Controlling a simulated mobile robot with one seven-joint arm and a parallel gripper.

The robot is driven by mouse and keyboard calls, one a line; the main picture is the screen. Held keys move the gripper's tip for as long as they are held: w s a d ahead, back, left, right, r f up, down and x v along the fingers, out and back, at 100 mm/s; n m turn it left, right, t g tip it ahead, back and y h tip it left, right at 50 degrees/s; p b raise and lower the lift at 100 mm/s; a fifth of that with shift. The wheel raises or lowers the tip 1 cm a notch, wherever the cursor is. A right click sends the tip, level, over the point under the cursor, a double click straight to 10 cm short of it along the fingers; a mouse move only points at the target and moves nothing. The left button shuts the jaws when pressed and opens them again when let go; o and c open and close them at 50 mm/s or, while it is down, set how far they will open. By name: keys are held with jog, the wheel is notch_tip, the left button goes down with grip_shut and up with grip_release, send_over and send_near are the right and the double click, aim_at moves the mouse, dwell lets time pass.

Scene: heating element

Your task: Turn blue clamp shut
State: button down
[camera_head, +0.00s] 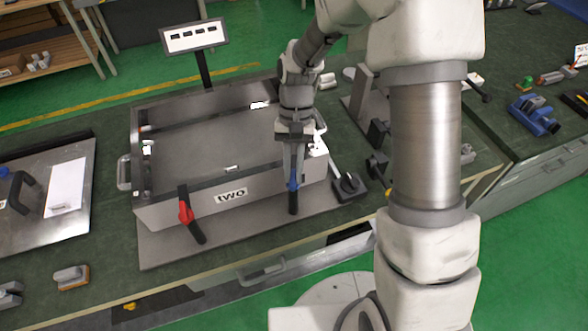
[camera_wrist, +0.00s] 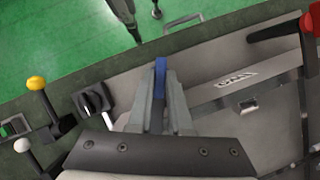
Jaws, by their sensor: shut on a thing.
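The blue clamp (camera_head: 292,184) is at the right part of the front side of the metal box labelled "two" (camera_head: 158,211). Its dark handle points down toward the front edge in the head view. My gripper (camera_head: 297,160) comes down on it from above. In the wrist view the blue clamp (camera_wrist: 160,72) shows between the fingertips of my gripper (camera_wrist: 161,95), which is shut on it. The fingers hide part of the clamp. The red clamp (camera_head: 186,212) is on the left of the same front side, with its dark handle slanting down to the right.
A black knob (camera_head: 348,184) sits just right of the blue clamp. Levers with a yellow tip (camera_wrist: 36,83) and a white tip (camera_wrist: 22,145) stand beyond it. A small display (camera_head: 194,37) rises behind the box.

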jog(key=n+h, duration=0.2)
jog(key=n, duration=0.2)
jog(key=shift+a+n, duration=0.15)
jog(key=shift+n, duration=0.25)
dwell(0.4)
jog(key=c, duration=0.8)
grip_release()
jog(key=shift+c, duration=0.2)
jog(key=shift+r, duration=0.1)
jog(key=v, duration=1.7)
jog(key=shift+r+b, duration=0.2)
jog(key=shift+b, duration=0.1)
jog(key=shift+s+a, duration=0.1)
jog(key=s+d+r+m+t, duration=0.1)
jog(key=s+d+r+t, duration=0.4)
jog(key=s+d+r, duration=0.25)
jog(key=s+d+m+t+y, duration=0.1)
jog(key=s+d+t, duration=0.4)
jog(key=s, duration=0.7)
jog(key=shift+d+f+m, duration=0.3)
jog(key=shift+f+m, duration=0.2)
